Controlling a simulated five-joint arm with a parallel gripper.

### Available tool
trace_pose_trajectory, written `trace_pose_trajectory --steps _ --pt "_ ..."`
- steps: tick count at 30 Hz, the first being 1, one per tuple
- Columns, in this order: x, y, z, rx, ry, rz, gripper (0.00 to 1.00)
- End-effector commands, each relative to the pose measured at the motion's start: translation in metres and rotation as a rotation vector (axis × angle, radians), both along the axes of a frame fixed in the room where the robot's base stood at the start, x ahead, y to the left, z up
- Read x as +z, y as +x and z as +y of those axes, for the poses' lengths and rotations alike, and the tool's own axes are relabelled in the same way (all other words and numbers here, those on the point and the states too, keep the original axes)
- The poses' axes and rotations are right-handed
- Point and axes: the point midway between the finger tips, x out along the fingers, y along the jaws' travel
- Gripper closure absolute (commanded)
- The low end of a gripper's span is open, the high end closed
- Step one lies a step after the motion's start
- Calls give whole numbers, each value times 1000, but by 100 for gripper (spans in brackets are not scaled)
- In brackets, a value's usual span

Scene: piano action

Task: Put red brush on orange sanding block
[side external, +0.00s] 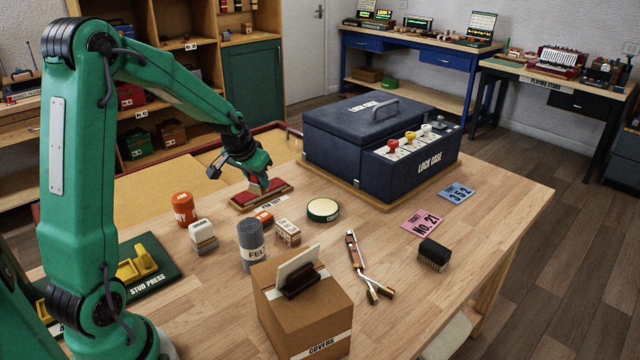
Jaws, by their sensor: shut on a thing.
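My gripper (260,184) points down over a red pad on a wooden base (246,207) at the table's far left. A small orange block (264,217) with a white label lies in front of the pad, beside a grey felt roll. The brush that shows clearly is black (433,254), bristles down, at the right of the table.
A dark lock case (340,150) stands behind right. An orange can (184,208), a white-and-grey block (202,235), the grey roll (251,243), a small box (287,232) and a round tin (323,209) stand nearby. A covers box (302,320) and pliers (362,266) are in front.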

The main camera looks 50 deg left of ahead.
Motion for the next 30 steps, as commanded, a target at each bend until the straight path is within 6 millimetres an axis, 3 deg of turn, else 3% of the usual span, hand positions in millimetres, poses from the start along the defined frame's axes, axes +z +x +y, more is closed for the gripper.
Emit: trace_pose_trajectory --steps 5,15,23,30 --pt "-3 -1 0 1 -1 1 90" --pt "-37 0 0 0 -1 2 90" --pt "-42 0 0 0 0 1 90" --pt "-64 -1 0 0 -2 5 90"
